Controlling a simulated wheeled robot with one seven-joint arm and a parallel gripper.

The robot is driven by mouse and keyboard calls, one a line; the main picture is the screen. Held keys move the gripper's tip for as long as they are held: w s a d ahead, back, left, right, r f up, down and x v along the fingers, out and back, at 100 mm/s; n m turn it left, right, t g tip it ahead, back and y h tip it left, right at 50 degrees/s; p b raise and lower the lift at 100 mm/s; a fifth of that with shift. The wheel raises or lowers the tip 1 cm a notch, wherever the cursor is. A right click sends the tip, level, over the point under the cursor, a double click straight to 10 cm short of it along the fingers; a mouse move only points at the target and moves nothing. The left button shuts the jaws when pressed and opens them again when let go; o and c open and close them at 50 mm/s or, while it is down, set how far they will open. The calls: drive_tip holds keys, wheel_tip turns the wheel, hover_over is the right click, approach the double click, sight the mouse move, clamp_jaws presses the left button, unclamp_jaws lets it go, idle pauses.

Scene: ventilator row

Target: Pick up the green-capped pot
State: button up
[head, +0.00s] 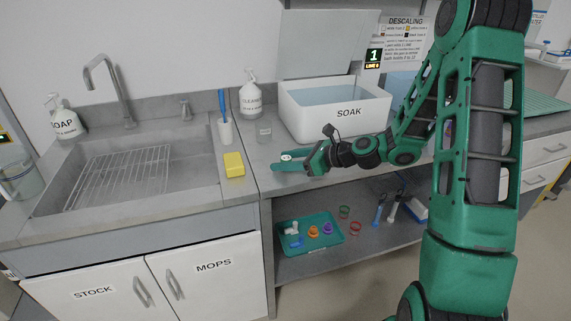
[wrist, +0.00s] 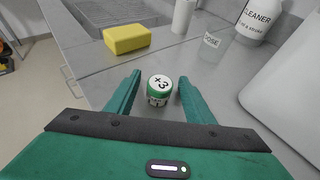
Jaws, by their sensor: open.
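The green-capped pot (wrist: 160,89) stands upright on the grey counter, a small white pot with a green band and a white top marked "×3". In the head view the pot (head: 287,157) shows only in part, at my gripper's fingers. My gripper (head: 275,162) reaches low over the counter from the right. In the wrist view my gripper (wrist: 157,85) is open, with one green finger on each side of the pot. Small gaps show between the pot and both fingers.
A yellow sponge (wrist: 127,39) lies ahead by the sink (head: 130,175). A clear cup (wrist: 212,46) and a cleaner bottle (wrist: 258,20) stand behind the pot to the right. The white soak tub (head: 335,112) stands close on the right. A teal tray (head: 322,238) lies on the shelf below.

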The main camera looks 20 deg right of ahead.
drive_tip(key=shift+c, duration=0.2)
drive_tip(key=c, duration=1.1)
